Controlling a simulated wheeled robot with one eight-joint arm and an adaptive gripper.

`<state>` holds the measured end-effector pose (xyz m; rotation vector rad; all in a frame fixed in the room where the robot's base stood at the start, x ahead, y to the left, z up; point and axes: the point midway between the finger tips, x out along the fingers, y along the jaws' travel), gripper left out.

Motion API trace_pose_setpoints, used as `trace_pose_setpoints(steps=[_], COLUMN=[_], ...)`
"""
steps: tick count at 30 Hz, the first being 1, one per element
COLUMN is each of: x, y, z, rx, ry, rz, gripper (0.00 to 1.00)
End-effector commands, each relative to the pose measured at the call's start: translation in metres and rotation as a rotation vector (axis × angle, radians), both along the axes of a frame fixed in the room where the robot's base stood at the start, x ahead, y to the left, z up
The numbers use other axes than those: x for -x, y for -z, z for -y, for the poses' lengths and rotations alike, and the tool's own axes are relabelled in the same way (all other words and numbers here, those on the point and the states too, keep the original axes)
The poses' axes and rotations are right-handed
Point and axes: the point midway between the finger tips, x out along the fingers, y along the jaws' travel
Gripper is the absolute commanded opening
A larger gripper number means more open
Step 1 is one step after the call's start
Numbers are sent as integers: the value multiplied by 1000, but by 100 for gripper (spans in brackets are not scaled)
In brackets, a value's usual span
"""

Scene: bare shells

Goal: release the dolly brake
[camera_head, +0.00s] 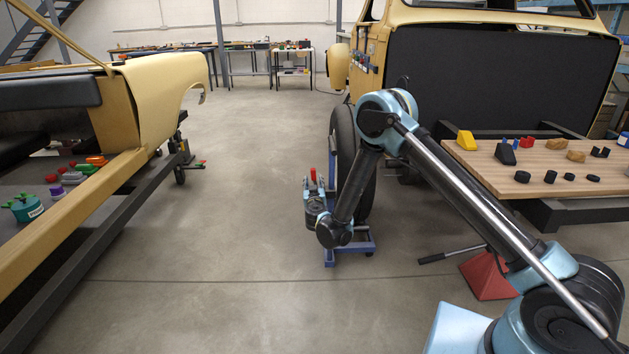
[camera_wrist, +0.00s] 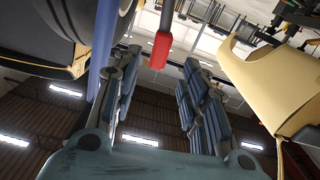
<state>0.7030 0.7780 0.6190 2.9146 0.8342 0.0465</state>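The blue wheel dolly (camera_head: 352,250) stands on the floor with a dark tyre (camera_head: 366,190) on it, beside the tan truck body. A red grip (camera_head: 313,174) on a thin rod, which looks like the brake lever, shows just above my gripper (camera_head: 313,187). In the wrist view the red grip (camera_wrist: 161,50) hangs between the spread fingers of my gripper (camera_wrist: 160,78), towards their tips, with no contact visible. The dolly's blue post (camera_wrist: 103,50) passes close to the left finger. The lower end of the lever is hidden in the head view.
A wooden bench (camera_head: 520,180) with several small parts stands at right. A red wedge-shaped stand (camera_head: 488,277) is on the floor nearby. A tan shell (camera_head: 150,90) on a dark frame stands at left. The floor between (camera_head: 235,200) is clear.

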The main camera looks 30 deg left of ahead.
Motion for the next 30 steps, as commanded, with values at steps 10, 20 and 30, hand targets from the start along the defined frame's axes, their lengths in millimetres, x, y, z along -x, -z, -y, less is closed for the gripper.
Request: trace_pose_setpoints(steps=[10, 20, 30], x=[25, 25, 35], y=[0, 0, 7], z=[16, 16, -13], rx=[0, 3, 341], ry=[1, 2, 63], rz=[0, 2, 203], gripper=[40, 24, 0])
